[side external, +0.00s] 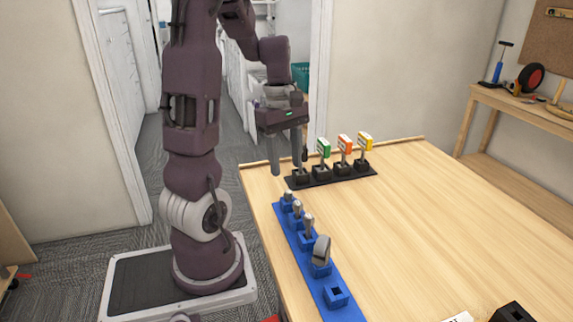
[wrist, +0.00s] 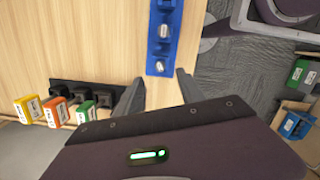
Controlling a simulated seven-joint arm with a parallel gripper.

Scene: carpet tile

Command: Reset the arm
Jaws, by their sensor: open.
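My gripper (side external: 287,157) hangs fingers down above the far left corner of the wooden table, near the left end of the black rack. Its two fingers are apart, with nothing between them. In the wrist view my gripper (wrist: 156,92) also shows open, its fingers on either side of the bare table edge. The arm rises from a base on the floor left of the table.
A blue rack (side external: 290,236) with several grey-topped pieces runs along the table's left edge. A black rack (side external: 345,175) holds green (side external: 323,147), orange (side external: 344,144) and yellow (side external: 365,141) tagged pieces. A black object (side external: 512,312) sits at the front right. The table's middle is clear.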

